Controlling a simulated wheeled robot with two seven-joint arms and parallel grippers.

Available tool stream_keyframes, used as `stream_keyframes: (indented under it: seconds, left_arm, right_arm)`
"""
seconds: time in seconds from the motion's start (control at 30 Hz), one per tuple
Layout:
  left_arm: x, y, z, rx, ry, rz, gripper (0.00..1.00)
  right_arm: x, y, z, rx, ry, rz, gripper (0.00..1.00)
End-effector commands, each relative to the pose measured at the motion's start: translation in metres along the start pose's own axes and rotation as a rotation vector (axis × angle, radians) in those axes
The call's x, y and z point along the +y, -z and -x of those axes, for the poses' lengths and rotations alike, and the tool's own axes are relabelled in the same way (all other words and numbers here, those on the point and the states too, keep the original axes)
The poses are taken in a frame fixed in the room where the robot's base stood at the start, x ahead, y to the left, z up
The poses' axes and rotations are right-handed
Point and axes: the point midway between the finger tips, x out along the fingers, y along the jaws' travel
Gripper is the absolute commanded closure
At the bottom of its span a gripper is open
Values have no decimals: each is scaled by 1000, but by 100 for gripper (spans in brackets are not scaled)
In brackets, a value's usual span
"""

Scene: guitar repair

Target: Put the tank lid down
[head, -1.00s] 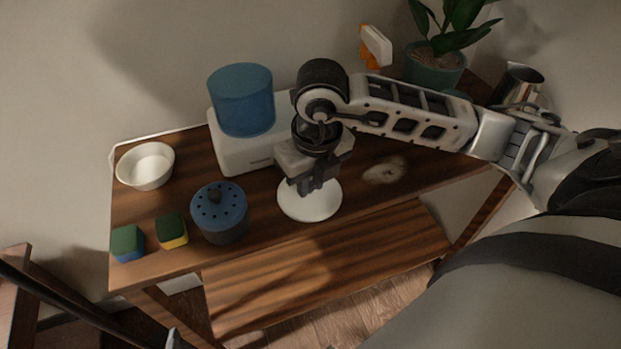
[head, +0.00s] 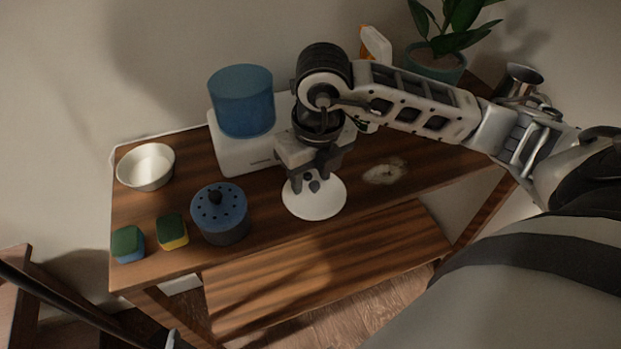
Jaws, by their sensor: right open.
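The tank lid, a white disc (head: 316,205) with a small dark knob in its middle, lies flat on the wooden table near its front edge. My right gripper (head: 313,186) is right over the lid, with its fingers open on either side of the knob. The back part of the lid is hidden by the gripper. A white appliance (head: 243,157) with a blue translucent tank (head: 241,101) on top stands behind and to the left. My left gripper is not in view.
A blue-lidded pot (head: 220,215) stands left of the lid. Two sponges (head: 172,231) and a white bowl (head: 146,167) are farther left. A pale stain (head: 385,171) marks the table (head: 430,178) to the right. A plant pot (head: 437,64) and a metal jug (head: 521,82) stand at the back right.

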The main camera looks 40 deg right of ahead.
Motion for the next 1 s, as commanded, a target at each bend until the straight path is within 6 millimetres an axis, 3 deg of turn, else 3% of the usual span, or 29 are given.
stream_keyframes:
  seconds: [0.2, 0.4, 0.6, 1.0]
  left_arm:
    - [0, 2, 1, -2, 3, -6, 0]
    - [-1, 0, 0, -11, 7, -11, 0]
    - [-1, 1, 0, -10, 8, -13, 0]
    - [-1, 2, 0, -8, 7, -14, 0]
  right_arm:
    - [0, -1, 51, -6, -1, 2, 60]
    - [0, -1, 84, -4, -1, 1, 60]
    - [0, 0, 96, -1, 0, 1, 60]
    - [0, 0, 96, 0, 0, 1, 60]
